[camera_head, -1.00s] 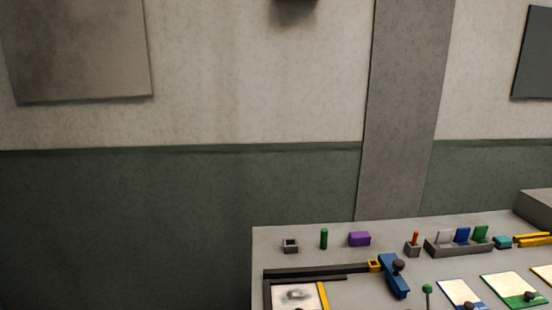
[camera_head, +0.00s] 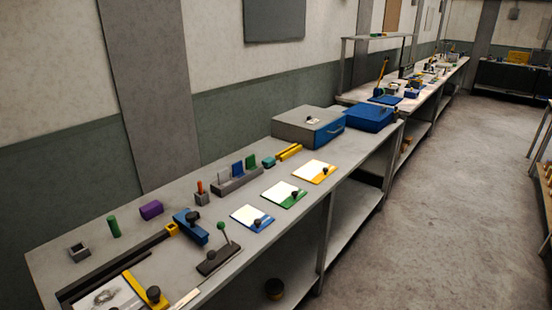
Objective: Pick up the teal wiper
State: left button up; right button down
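A small teal block (camera_head: 269,162), the only teal thing I can make out and so taken as the teal wiper, sits on the grey workbench (camera_head: 230,217). It lies between the grey slotted rack (camera_head: 238,181) and a pair of yellow bars (camera_head: 289,152). Its shape is too small to tell in detail. It stands clear of any gripper. Neither my left nor my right gripper is in view.
Blue, green and yellow-edged cards (camera_head: 315,171) lie along the bench's front. A grey box with a blue drawer (camera_head: 330,133) stands beyond, beside a blue bin (camera_head: 369,118). A blue clamp (camera_head: 191,228) is nearer. Open floor (camera_head: 420,220) lies to the right.

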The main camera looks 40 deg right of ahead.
aim_at(270, 162)
jog(key=z, duration=1.15)
